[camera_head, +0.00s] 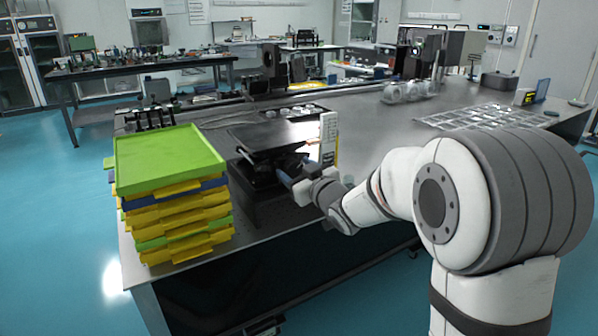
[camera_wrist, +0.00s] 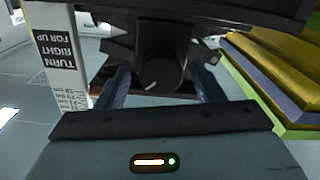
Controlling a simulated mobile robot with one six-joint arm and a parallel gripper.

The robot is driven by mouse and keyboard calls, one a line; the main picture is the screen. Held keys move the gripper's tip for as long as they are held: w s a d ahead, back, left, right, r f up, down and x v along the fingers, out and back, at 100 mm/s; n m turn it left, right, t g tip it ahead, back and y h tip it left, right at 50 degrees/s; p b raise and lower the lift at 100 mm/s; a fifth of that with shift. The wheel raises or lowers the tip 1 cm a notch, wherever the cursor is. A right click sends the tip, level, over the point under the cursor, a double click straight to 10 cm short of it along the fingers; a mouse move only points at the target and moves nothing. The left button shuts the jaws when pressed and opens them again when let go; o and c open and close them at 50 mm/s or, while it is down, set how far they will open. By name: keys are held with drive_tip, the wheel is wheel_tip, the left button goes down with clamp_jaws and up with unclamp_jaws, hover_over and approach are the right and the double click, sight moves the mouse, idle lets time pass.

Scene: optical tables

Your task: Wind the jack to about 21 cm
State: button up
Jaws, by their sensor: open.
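The black lab jack (camera_head: 262,160) stands on the near part of the optical table, its flat top plate raised above its base. In the wrist view its dark round knob (camera_wrist: 160,76) faces me, with a short white mark pointing to the lower left. My gripper (camera_head: 288,179) is at the jack's front. In the wrist view my gripper (camera_wrist: 161,84) is open, one finger on each side of the knob; gaps show at both sides. A white scale (camera_head: 328,142) stands upright beside the jack. Its label (camera_wrist: 62,50) reads "TURN RIGHT FOR UP"; the height reading is not legible.
A stack of green, yellow and blue trays (camera_head: 170,160) stands close to the jack's left; it shows at the right in the wrist view (camera_wrist: 275,75). The table's middle is mostly clear.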

drive_tip(key=shift+c, duration=0.4)
drive_tip(key=c, duration=0.9)
drive_tip(key=shift+d, duration=0.1)
drive_tip(key=shift+r+m, duration=0.15)
drive_tip(key=shift+m, duration=0.15)
